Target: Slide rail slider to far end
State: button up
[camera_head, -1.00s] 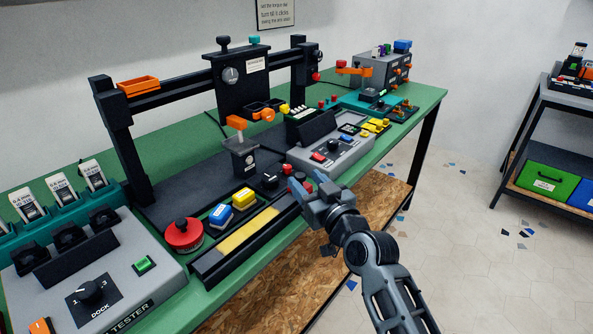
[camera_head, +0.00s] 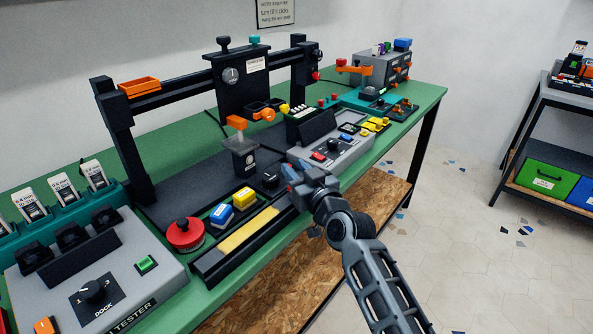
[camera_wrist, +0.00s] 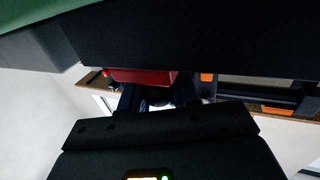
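A low black rail (camera_head: 215,268) with a yellow strip (camera_head: 248,231) runs along the bench's front edge. My gripper (camera_head: 291,179) is at the right end of this rail, fingers pointing left toward the bench. I cannot make out a separate slider there, as my gripper covers that end. In the wrist view, a red block (camera_wrist: 143,76) lies just beyond the fingertips (camera_wrist: 158,95). The fingers stand apart with a gap between them. Whether they touch the red block, I cannot tell. A black carriage (camera_head: 245,92) with a dial hangs on the raised gantry beam behind.
A red round button (camera_head: 185,235), blue button (camera_head: 220,214) and yellow button (camera_head: 244,197) sit behind the rail. A grey control panel (camera_head: 335,155) is right of my gripper, and a grey tester (camera_head: 75,290) is at left.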

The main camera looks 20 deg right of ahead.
grip_shut()
jog(key=shift+a+r, duration=0.1)
